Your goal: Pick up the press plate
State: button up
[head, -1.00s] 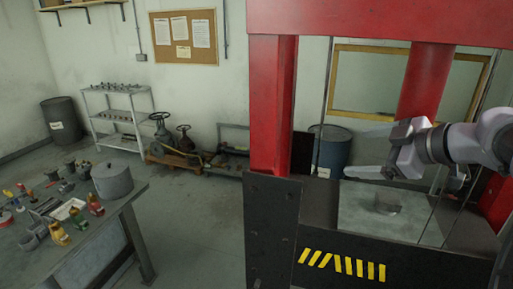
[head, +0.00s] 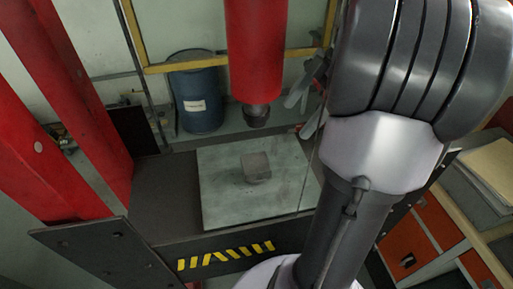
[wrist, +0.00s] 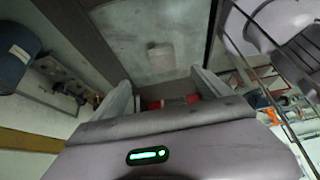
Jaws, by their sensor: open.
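A flat, pale grey square plate (head: 222,200) lies on the dark press bed, with a small grey block (head: 256,168) near its middle. I cannot tell which of the two is called the press plate. Both also show in the wrist view, the plate (wrist: 120,30) beyond my fingers and the block (wrist: 160,56) between their directions. My gripper (head: 302,114) is right of the press ram, by the plate's back right side and apart from the block. In the wrist view its two fingers (wrist: 160,88) are spread with nothing between them.
The red ram (head: 255,50) hangs above the plate's back edge. A red press column (head: 75,100) stands at left. A blue drum (head: 196,92) is behind. An orange-drawered cabinet (head: 435,225) with a folder on top stands at right.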

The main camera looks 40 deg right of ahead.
jog(key=b, duration=0.3)
send_near(259, 161)
jog(key=f+b, duration=0.1)
jog(key=a+f+b, duration=0.1)
jog(key=f+b, duration=0.1)
jog(key=f, duration=0.1)
jog(key=shift+a+f, duration=0.15)
jog(key=shift+a, duration=0.15)
jog(key=shift+a+f, duration=0.15)
jog(key=shift+a, duration=0.05)
jog(key=b+x, duration=0.2)
jog(key=w+b+x, duration=0.1)
jog(key=x, duration=0.1)
jog(key=shift+a+f+b, duration=0.1)
jog(key=shift+f+b, duration=0.05)
jog(key=shift+b, duration=0.25)
jog(key=shift+w+a+f, duration=0.15)
jog(key=shift+a+f, duration=0.05)
jog(key=shift+r, duration=0.25)
jog(key=shift+c, duration=0.5)
jog(key=shift+d, duration=0.1)
grip_shut()
